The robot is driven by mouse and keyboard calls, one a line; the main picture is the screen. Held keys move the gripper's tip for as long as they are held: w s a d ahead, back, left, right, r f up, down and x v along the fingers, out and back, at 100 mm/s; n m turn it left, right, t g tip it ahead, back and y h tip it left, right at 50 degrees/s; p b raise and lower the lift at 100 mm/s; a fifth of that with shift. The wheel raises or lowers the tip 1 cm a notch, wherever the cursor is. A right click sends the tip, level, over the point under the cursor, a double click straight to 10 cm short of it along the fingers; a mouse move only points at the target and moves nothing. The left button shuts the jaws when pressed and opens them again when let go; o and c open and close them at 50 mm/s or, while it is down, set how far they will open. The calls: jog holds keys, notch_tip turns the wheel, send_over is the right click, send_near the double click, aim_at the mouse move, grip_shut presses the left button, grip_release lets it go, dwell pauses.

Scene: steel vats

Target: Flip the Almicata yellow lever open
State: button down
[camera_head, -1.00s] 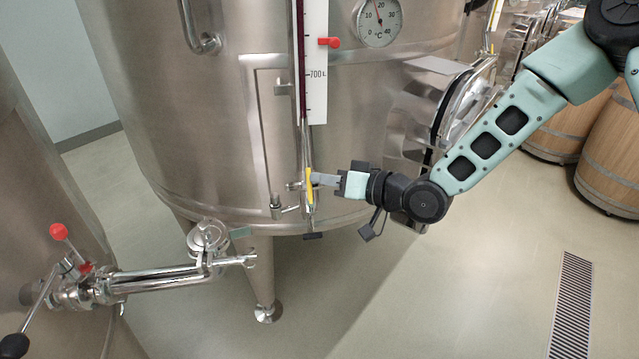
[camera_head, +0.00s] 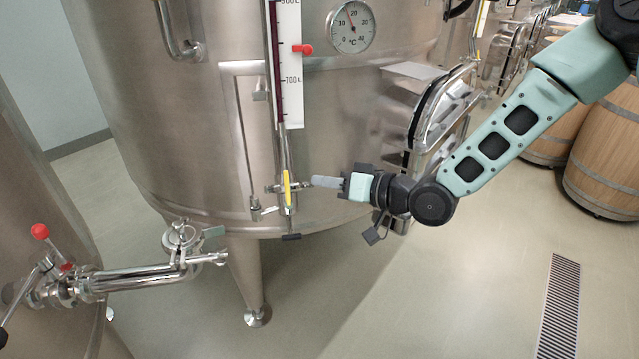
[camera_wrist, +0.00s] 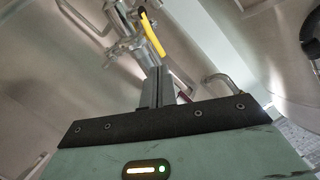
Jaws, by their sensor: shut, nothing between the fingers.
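The yellow lever (camera_head: 287,188) is on the small valve below the level gauge, low on the front of the steel vat (camera_head: 160,120). It stands roughly upright in the head view. My gripper (camera_head: 316,181) is shut and empty, just right of the lever, with a small gap between the fingertips and it.
The level gauge (camera_head: 289,70) and a dial thermometer (camera_head: 351,26) are above the lever. A pipe with a clamp (camera_head: 181,237) is at lower left, beside a red-knobbed valve (camera_head: 40,231). Barrels (camera_head: 606,150) stand at right. The floor is open at lower right.

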jog(key=w+r+v, duration=0.1)
jog(key=v, duration=0.7)
jog(key=s+f+n+g+h, duration=0.2)
jog(key=s+f+g+h, duration=0.2)
jog(key=s+h, duration=0.35)
jog(key=s+d+r+g+h, duration=0.2)
jog(key=s, duration=0.8)
jog(key=s+d+r+n+g+h, duration=0.1)
jog(key=s+d+r+g+h, duration=0.1)
jog(key=s, duration=0.7)
jog(key=shift+s+r+g+h+b, duration=0.3)
jog(key=shift+s+r+h, duration=0.05)
jog(key=shift+h, duration=0.2)
